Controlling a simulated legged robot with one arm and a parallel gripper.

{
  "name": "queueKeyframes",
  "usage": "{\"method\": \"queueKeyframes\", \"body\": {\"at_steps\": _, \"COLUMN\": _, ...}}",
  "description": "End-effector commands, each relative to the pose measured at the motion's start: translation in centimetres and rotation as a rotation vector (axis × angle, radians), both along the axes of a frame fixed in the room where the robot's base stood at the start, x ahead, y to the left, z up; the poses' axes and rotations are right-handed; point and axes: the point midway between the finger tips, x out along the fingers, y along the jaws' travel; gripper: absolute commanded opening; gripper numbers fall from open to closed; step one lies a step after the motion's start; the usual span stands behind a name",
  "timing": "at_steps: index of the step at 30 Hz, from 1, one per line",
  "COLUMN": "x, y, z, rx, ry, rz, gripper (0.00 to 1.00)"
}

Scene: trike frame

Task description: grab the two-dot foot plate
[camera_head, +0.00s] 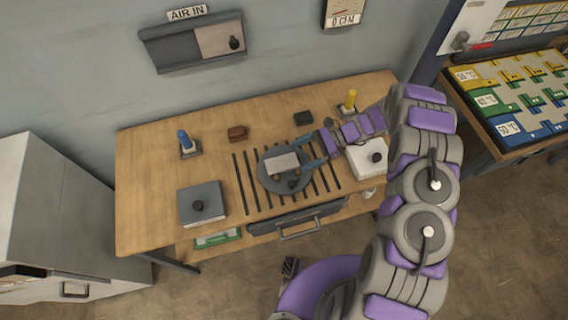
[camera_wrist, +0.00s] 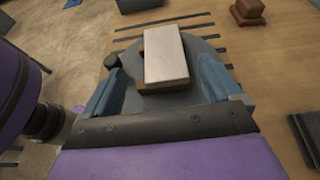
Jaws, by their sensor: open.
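No dots are visible on any plate, so I cannot tell which thing is the two-dot foot plate. A pale rectangular plate (camera_head: 282,162) lies over a brown piece on a round grey disc (camera_head: 269,181) on the wooden table. In the wrist view the pale plate (camera_wrist: 166,54) sits centrally, with the brown piece (camera_wrist: 168,86) showing beneath its near edge. My gripper (camera_head: 308,154) reaches in from the right and is open. In the wrist view its blue fingers (camera_wrist: 160,80) stand on either side of the pale plate, with gaps.
A grey knobbed box (camera_head: 216,207) and a white knobbed box (camera_head: 361,168) flank the slotted area. A blue peg (camera_head: 184,138), brown block (camera_head: 237,133), black block (camera_head: 303,118) and yellow peg (camera_head: 350,100) stand behind.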

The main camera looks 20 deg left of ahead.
Motion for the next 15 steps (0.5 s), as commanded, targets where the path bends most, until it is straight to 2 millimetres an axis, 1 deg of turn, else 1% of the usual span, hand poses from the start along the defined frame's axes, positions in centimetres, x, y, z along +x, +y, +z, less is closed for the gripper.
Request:
{"method": "queueKeyframes", "body": {"at_steps": 5, "x": -0.5, "y": 1.1, "z": -0.7, "rx": -0.003, "ry": -0.001, "rz": 0.001, "gripper": 0.92}}
{"method": "queueKeyframes", "body": {"at_steps": 9, "x": -1.5, "y": 2.6, "z": -1.7, "rx": -0.001, "ry": 0.000, "rz": 0.004, "gripper": 0.92}}
{"method": "queueKeyframes", "body": {"at_steps": 12, "x": -2.1, "y": 3.6, "z": -2.0, "rx": 0.001, "ry": 0.003, "rz": 0.002, "gripper": 0.92}}
{"method": "queueKeyframes", "body": {"at_steps": 15, "x": -2.4, "y": 4.0, "z": -2.2, "rx": 0.001, "ry": 0.002, "rz": 0.002, "gripper": 0.92}}
